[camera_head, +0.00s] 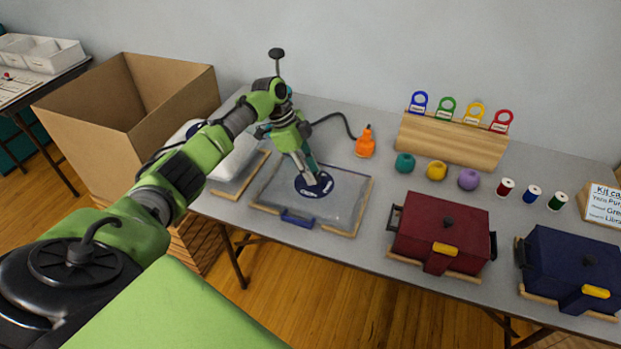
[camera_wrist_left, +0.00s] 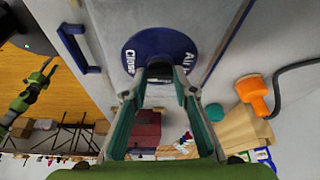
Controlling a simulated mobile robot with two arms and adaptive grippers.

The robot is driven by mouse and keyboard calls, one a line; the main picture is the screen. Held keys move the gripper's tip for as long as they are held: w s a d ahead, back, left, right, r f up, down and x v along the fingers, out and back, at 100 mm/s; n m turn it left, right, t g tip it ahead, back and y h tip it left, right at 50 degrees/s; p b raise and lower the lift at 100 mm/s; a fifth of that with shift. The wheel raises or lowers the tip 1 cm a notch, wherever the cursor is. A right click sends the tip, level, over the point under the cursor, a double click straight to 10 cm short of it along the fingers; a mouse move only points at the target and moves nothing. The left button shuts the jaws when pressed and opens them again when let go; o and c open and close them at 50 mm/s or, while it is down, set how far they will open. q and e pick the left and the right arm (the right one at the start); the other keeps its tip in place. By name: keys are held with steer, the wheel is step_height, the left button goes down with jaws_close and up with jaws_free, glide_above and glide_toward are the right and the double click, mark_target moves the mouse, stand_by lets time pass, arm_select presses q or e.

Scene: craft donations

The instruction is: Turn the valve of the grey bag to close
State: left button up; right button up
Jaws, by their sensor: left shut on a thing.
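The grey bag (camera_head: 338,212) lies flat on the table with wooden strips at its edges and a blue handle (camera_head: 297,219) at its front. Its round blue valve (camera_head: 326,189) has white lettering. My left gripper (camera_head: 312,182) comes down onto the valve from above. Its fingers (camera_wrist_left: 160,72) are shut on the dark knob at the valve's middle, and hide part of the lettering. A green arm shows small at the left wrist view's left edge; its gripper's jaws are unclear.
An orange pump (camera_head: 365,146) with a black hose stands behind the bag. A pale bag (camera_head: 237,157) lies left, beside a cardboard box (camera_head: 90,120). Yarn balls (camera_head: 437,170), thread spools (camera_head: 531,194), a red case (camera_head: 444,222) and a blue case (camera_head: 575,265) stand right.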

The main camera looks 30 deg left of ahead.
arm_select(q)
steer(key=shift+m+g+b, duration=0.4)
steer(key=shift+m+b, duration=0.35)
steer(key=shift+m, duration=0.15)
steer(key=o, duration=1.1)
steer(key=shift+a+r, duration=0.1)
steer(key=v, duration=1.1)
steer(key=shift+a+r, duration=0.25)
steer(key=shift+r, duration=0.05)
